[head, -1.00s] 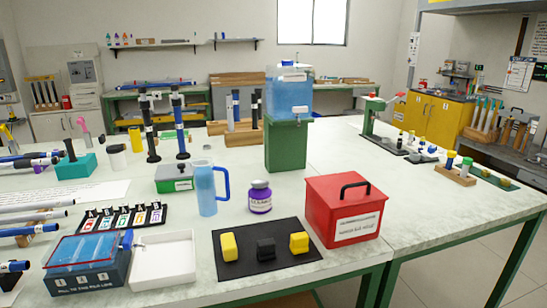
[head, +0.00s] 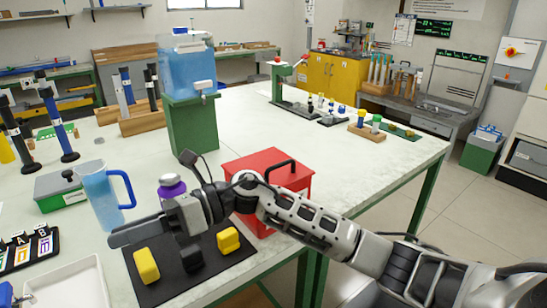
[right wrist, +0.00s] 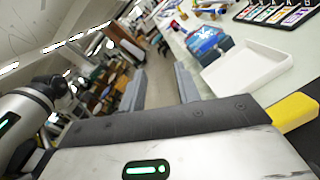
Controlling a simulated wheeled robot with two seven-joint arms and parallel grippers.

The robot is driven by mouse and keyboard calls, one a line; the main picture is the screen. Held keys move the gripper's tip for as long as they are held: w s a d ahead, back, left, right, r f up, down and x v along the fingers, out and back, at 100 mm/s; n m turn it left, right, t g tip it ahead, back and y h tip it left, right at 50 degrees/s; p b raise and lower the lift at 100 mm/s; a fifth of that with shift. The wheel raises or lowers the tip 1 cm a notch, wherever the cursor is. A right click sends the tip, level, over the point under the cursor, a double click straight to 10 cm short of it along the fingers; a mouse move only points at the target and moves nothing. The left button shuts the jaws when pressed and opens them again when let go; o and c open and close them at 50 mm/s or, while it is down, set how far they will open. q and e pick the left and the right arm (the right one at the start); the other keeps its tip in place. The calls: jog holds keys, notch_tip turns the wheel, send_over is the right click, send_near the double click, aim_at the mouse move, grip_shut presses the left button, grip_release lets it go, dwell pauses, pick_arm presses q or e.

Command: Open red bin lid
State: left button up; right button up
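The red bin (head: 262,222) stands near the table's front edge in the head view, partly hidden behind my right arm. Its red lid (head: 255,163) lies flat and closed on top, with a black handle (head: 281,174). My right gripper (head: 125,234) is left of the bin, over the dark mat area, pointing left and away from the lid. In the right wrist view its two fingers (right wrist: 160,88) stand apart with nothing between them. My left gripper is not in view.
A black mat (head: 200,271) with yellow blocks and a black block lies below my right gripper. A blue pitcher (head: 101,198) and a purple-capped jar (head: 172,188) stand close behind it. A blue dispenser (head: 187,70) on a green stand is behind the bin. The table right of the bin is clear.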

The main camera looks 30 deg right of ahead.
jog(key=w+d+r+n+h, duration=0.1)
jog(key=w+d+n+h, duration=0.45)
jog(key=d+h, duration=0.2)
jog(key=n+t+h, duration=0.1)
jog(key=t+h, duration=0.1)
jog(key=h, duration=0.8)
send_near(273, 166)
jog(key=shift+n, duration=0.25)
jog(key=x, duration=0.7)
jog(key=shift+w+f, duration=0.15)
jog(key=shift+f, duration=0.2)
grip_shut()
